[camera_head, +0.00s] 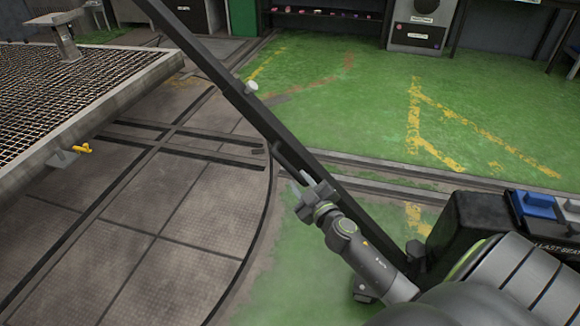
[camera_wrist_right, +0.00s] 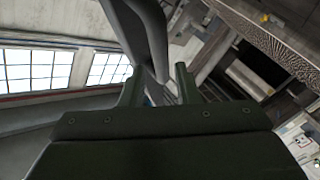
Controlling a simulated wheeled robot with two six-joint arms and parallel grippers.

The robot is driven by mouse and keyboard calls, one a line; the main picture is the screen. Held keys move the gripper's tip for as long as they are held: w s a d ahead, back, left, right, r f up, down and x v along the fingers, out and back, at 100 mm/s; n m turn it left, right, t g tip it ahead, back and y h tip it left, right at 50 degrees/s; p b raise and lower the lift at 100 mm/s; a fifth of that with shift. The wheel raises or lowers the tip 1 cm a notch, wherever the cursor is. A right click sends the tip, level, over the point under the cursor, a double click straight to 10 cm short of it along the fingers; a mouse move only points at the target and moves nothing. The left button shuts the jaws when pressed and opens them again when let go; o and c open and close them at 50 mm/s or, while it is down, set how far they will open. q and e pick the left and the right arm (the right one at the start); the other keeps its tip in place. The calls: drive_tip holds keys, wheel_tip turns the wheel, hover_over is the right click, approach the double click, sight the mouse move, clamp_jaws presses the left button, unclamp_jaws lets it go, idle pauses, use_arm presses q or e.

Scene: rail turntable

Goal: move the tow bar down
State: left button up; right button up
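The tow bar (camera_head: 235,95) is a long dark beam that slants across the head view from the top left down to the lower right. A dark handle (camera_head: 287,158) runs along its lower side. My right gripper (camera_head: 304,182) is at the lower end of this handle. In the right wrist view the two fingers (camera_wrist_right: 158,82) stand apart, with the grey handle (camera_wrist_right: 150,35) reaching down toward the gap between them. Some background shows in the gap, and I cannot tell whether the fingers touch the handle. My left gripper is not in view.
A mesh-topped platform (camera_head: 110,92) with a yellow fitting (camera_head: 82,148) stands at the left. Rails (camera_head: 150,152) cross the plated turntable floor. A dark box with a blue item (camera_head: 538,205) is at the lower right. The green floor (camera_head: 340,75) beyond is clear.

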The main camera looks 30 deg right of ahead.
sight(292, 172)
drive_tip(key=w, duration=0.6)
drive_tip(key=shift+w+d, duration=0.35)
drive_tip(key=shift+c, duration=0.4)
clamp_jaws()
